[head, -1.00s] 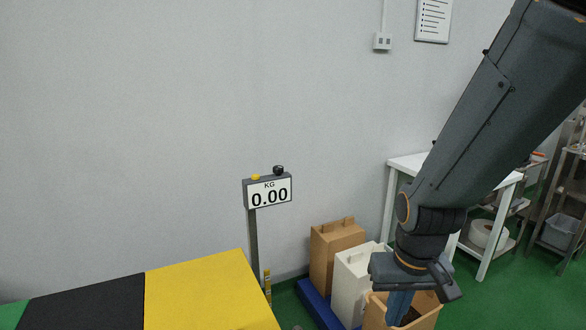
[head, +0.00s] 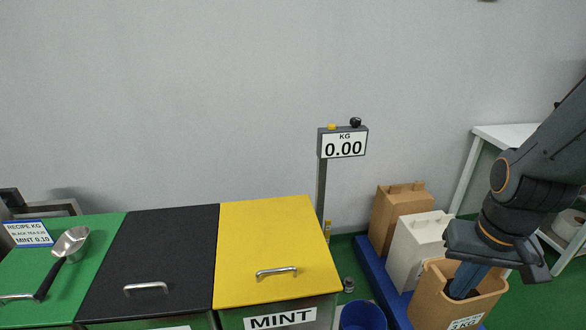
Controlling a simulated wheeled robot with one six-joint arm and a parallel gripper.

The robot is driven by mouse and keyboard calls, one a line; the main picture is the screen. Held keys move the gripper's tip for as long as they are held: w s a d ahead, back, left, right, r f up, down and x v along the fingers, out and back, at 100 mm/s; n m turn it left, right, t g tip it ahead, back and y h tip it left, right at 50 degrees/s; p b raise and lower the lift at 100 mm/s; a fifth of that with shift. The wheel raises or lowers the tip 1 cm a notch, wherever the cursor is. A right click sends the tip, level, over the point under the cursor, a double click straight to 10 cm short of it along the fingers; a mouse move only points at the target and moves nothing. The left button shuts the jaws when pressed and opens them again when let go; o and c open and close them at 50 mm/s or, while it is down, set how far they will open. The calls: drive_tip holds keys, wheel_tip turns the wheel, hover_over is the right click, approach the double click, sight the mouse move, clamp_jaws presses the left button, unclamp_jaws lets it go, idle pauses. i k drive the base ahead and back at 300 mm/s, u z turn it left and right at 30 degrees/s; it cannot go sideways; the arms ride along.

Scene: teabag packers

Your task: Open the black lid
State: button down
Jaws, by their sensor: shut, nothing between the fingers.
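The black lid (head: 155,250) lies flat and closed on the middle bin, between a green lid (head: 88,240) and a yellow lid (head: 270,245). A silver bar handle (head: 146,287) sits near the black lid's front edge. My gripper (head: 464,284) is shut at the far right of the head view, well away from the black lid. It points down, over or in front of an open brown carton (head: 428,308); I cannot tell if its tips are inside.
A metal scoop (head: 71,243) with a black handle lies on the green lid, beside a recipe sign (head: 30,234). The scale display (head: 344,144) reads 0.00 behind the yellow lid. A blue bin (head: 362,316) stands right of the MINT bin (head: 282,320). A white carton (head: 415,250) stands behind the brown one.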

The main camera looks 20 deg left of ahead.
sight(159, 261)
drive_tip(key=u, duration=2.55)
drive_tip(key=k, duration=0.65)
drive_tip(key=u, duration=0.95)
drive_tip(key=i, duration=1.3)
drive_tip(key=z, duration=1.1)
drive_tip(key=i, duration=0.45)
drive_tip(key=z, duration=0.4)
